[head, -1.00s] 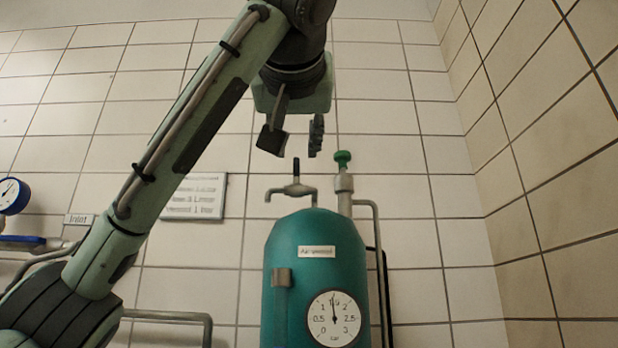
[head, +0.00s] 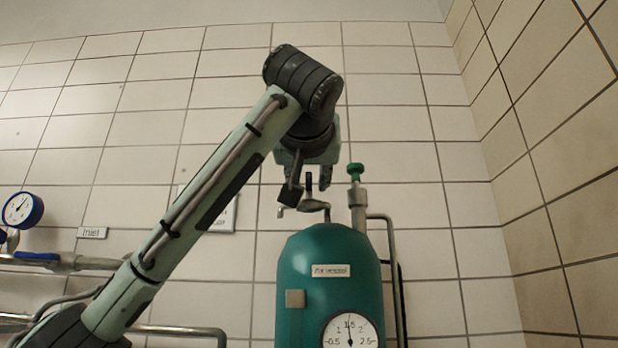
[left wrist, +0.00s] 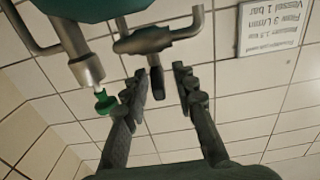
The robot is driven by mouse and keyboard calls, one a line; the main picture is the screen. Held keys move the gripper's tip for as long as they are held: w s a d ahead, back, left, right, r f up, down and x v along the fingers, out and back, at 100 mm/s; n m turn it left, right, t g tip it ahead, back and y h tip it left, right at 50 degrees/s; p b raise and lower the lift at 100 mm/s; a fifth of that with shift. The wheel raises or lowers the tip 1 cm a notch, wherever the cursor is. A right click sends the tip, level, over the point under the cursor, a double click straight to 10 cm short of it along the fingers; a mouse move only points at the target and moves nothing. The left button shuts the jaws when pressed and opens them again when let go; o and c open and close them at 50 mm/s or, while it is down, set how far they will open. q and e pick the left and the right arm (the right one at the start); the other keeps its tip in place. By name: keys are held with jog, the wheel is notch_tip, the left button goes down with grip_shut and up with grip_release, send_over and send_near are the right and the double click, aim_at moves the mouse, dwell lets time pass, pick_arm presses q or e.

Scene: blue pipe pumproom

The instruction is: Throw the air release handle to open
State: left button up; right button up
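The air release handle is a short black lever (head: 308,181) standing upright on a grey pipe fitting (head: 314,206) above the teal vessel (head: 310,245). My left gripper (head: 309,190) reaches down from above around the lever's height and partly covers the fitting. In the left wrist view the black lever (left wrist: 156,86) appears between the two spread fingers of my left gripper (left wrist: 161,72), closer to one finger. The gripper is open; I see no clear contact with the lever. My right gripper is in neither view.
A green-knobbed valve (head: 356,172) stands on a pipe just right of the handle. The vessel carries a round gauge (head: 350,330). A blue-rimmed gauge (head: 22,210) and pipes are at the left. A sign (left wrist: 268,38) hangs on the tiled wall behind.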

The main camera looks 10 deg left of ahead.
pick_arm(q)
grip_shut()
